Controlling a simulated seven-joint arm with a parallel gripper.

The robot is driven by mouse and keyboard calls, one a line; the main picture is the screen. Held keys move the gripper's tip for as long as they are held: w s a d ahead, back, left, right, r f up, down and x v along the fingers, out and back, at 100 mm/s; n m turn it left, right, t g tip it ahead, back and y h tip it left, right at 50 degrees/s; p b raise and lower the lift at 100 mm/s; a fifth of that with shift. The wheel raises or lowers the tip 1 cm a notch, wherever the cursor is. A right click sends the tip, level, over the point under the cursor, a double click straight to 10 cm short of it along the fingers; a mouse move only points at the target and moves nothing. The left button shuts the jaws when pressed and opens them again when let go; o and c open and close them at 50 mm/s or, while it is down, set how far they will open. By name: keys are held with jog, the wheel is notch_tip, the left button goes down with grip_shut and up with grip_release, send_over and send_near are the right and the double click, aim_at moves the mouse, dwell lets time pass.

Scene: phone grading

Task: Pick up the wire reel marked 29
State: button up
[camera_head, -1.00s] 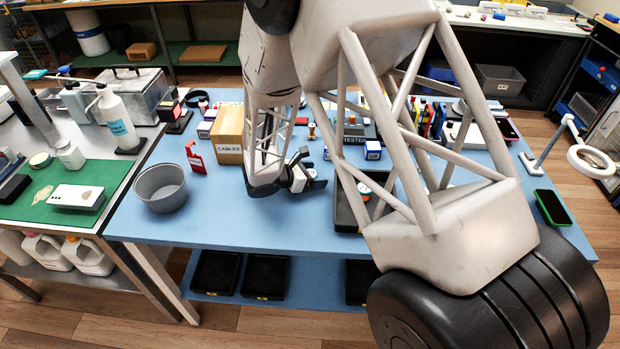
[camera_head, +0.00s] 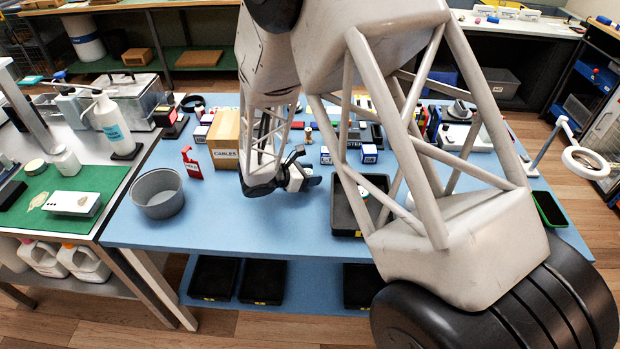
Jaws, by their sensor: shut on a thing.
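My gripper (camera_head: 303,176) hangs low over the front middle of the blue table, right of the cardboard box. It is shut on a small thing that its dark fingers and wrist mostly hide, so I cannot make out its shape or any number. No reel marked 29 can be read in this view. A small brown and red round item (camera_head: 308,128) stands behind the gripper; it is too small to identify.
A brown box marked CABLES (camera_head: 225,150) and a grey round tub (camera_head: 158,180) stand left of my gripper. A black tray (camera_head: 347,218) lies to the right, partly behind my arm. Blue-and-white boxes (camera_head: 369,154) stand behind it. The table front is clear.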

aim_at(310, 171)
notch_tip(310, 171, up, 8)
jog(key=shift+r, duration=0.1)
dwell(0.4)
dwell(0.5)
